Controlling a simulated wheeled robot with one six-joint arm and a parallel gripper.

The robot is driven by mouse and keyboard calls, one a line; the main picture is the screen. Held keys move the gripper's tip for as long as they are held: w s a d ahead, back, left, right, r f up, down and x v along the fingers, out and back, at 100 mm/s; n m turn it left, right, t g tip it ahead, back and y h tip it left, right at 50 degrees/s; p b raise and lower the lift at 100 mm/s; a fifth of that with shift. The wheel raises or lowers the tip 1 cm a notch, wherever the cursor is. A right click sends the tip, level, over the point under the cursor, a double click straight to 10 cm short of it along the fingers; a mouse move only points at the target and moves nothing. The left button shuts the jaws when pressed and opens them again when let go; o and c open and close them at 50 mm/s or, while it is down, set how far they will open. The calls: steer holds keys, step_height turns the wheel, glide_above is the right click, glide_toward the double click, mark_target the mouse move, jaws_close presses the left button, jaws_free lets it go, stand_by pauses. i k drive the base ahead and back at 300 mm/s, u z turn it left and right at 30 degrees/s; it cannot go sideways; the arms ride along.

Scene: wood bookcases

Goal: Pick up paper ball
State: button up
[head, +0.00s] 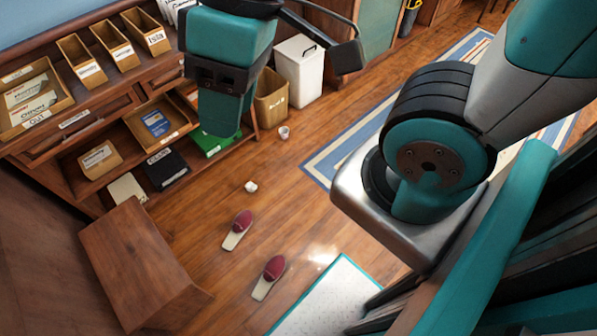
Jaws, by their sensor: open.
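The paper ball (251,186) is a small white crumpled lump. It lies on the wood floor in the middle left of the head view, just beyond two red-topped slippers. My gripper (284,85) is at the top of the view, teal and black, and is open. It is apart from the paper ball, which is in plain view. My gripper and forearm hide part of the shelves behind.
The slippers (243,222) (275,267) lie nearer. A wooden box (140,262) and bookcase (75,118) bound the left. Floor around the ball is clear.

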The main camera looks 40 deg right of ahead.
mark_target(250, 187)
steer(key=z, duration=1.65)
steer(key=i, duration=3.05)
steer(key=u, duration=3.4)
